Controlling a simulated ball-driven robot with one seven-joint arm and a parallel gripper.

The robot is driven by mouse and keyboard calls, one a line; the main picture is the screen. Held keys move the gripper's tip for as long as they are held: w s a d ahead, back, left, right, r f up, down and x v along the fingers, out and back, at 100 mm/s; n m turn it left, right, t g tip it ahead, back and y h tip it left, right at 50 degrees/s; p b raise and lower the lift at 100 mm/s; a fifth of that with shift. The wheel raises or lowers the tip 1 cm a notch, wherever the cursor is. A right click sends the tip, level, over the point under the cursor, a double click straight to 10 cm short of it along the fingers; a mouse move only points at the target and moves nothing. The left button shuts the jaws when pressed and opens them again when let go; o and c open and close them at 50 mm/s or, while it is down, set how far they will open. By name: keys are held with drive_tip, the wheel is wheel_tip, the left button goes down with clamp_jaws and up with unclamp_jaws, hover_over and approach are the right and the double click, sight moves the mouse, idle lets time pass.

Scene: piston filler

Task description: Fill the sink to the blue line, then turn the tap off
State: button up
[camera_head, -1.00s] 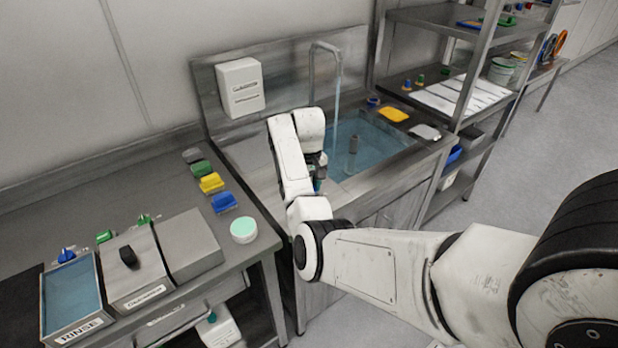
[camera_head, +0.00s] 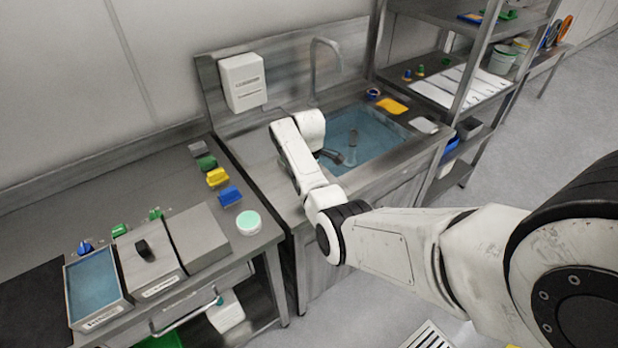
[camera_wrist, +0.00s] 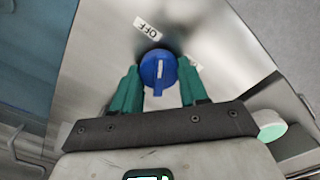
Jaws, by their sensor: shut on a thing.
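The sink (camera_head: 405,143) is at the back centre in the head view, with blue-tinted water (camera_head: 375,135) in it and an upright grey pipe (camera_head: 351,150) standing in the water. I cannot make out a blue line. The tap spout (camera_head: 313,72) arches over the sink, and no stream shows from it. In the wrist view, the blue tap knob (camera_wrist: 158,66) sits between the green fingers of my gripper (camera_wrist: 160,88), which is shut on it. An OFF label (camera_wrist: 147,28) lies above the knob, to its left. In the head view my arm hides the knob.
A white dispenser (camera_head: 243,82) hangs on the wall behind. The left counter holds coloured brushes (camera_head: 217,177), a round green-topped tub (camera_head: 248,222) and a rinse basin (camera_head: 93,288). A yellow sponge (camera_head: 392,105) lies on the sink's back rim. Shelving (camera_head: 497,60) stands at the right.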

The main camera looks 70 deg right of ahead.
drive_tip(key=shift+w+r+n+p, duration=0.1)
drive_tip(key=shift+n+p, duration=0.25)
drive_tip(key=shift+n, duration=0.85)
drive_tip(key=o, duration=1.1)
drive_tip(key=shift+c, duration=0.2)
wheel_tip(320, 180, up, 11)
drive_tip(key=b, duration=0.1)
drive_tip(key=shift+f, duration=0.2)
